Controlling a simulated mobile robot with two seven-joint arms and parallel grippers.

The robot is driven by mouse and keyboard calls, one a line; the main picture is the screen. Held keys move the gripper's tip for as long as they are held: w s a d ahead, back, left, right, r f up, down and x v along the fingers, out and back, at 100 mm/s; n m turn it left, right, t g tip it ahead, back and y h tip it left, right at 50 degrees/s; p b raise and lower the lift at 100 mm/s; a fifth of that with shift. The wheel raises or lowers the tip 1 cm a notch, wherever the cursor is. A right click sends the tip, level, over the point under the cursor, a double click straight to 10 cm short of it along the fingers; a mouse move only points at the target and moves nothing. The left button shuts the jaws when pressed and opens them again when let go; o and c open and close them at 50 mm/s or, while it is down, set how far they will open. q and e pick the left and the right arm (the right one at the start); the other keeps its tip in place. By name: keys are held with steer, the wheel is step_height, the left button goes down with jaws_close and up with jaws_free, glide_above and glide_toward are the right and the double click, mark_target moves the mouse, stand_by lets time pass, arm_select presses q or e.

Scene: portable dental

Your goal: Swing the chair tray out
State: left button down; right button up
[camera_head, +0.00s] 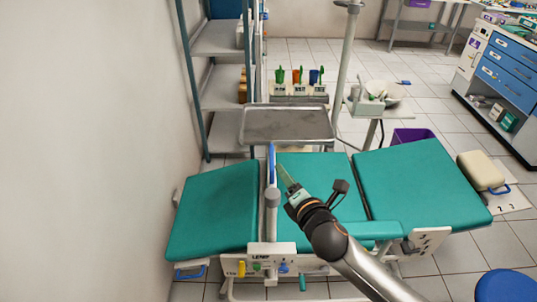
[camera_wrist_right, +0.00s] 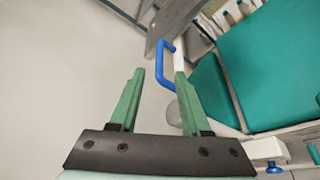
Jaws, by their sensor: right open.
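The chair tray (camera_head: 288,124) is a flat grey rectangle over the far side of the teal dental chair (camera_head: 214,208). It is carried by a pale post (camera_head: 272,212) that rises from the near side of the chair. A blue handle (camera_head: 272,163) runs along its arm; in the right wrist view it is a blue U-shaped bar (camera_wrist_right: 164,66). My right gripper (camera_head: 281,171) is open, with its green fingertips close to the handle. In the wrist view the handle appears between and beyond the fingertips (camera_wrist_right: 160,74); contact cannot be told. My left gripper is out of view.
A shelf rack (camera_head: 215,85) stands at the left by the bare wall. A stand with a white basin (camera_head: 386,93) is behind the chair. A purple bin (camera_head: 412,136) and a blue-drawer cabinet (camera_head: 505,75) are at the right. A blue stool (camera_head: 505,285) is at lower right.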

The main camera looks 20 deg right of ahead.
mark_target(272, 153)
steer(key=x, duration=1.1)
steer(key=shift+w+f, duration=0.1)
steer(key=shift+w, duration=0.15)
jaws_close()
stand_by(1.1)
